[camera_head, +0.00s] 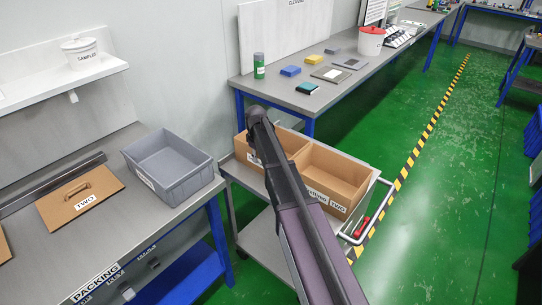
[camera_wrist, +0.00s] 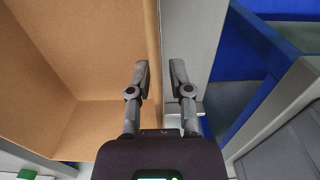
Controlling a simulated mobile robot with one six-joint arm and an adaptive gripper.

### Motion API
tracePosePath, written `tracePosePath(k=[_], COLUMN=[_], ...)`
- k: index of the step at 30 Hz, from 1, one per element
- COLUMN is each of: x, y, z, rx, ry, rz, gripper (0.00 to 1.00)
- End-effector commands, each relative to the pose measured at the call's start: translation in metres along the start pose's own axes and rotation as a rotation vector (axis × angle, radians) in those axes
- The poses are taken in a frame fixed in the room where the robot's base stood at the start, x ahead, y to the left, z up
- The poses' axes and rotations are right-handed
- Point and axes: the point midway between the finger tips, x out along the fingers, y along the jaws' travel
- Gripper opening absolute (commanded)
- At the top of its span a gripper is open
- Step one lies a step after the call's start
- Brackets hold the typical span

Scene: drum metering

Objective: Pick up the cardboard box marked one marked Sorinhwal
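Two open cardboard boxes stand side by side on a trolley in the head view. The left cardboard box (camera_head: 290,142) is partly behind my arm and I cannot read its label. The right cardboard box (camera_head: 340,175) carries a label reading TWO. My gripper (camera_wrist: 160,74) is open and empty in the wrist view, pointing down at a side wall of an open cardboard box (camera_wrist: 85,60). That wall's rim runs between the two fingertips. I cannot tell how far down the fingers reach. In the head view my wrist is at the left box; the fingers are hidden.
The trolley (camera_head: 262,232) has a metal handle at right. On the left, a packing table (camera_head: 128,225) holds a grey bin (camera_head: 170,162) and a cardboard lid marked TWO (camera_head: 80,200). A long bench (camera_head: 310,103) with small items stands behind the trolley. Green floor lies clear at right.

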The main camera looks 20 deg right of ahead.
Motion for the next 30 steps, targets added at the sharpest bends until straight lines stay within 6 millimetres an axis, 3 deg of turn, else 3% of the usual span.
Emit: tracePosePath(k=[19, 30], x=[-0.003, -0.025], y=[0.000, 0.001], z=[0.000, 0.000], rx=[0.001, 0.001], ry=[0.000, 0.000], rz=[0.000, 0.000], gripper=[0.00, 0.00])
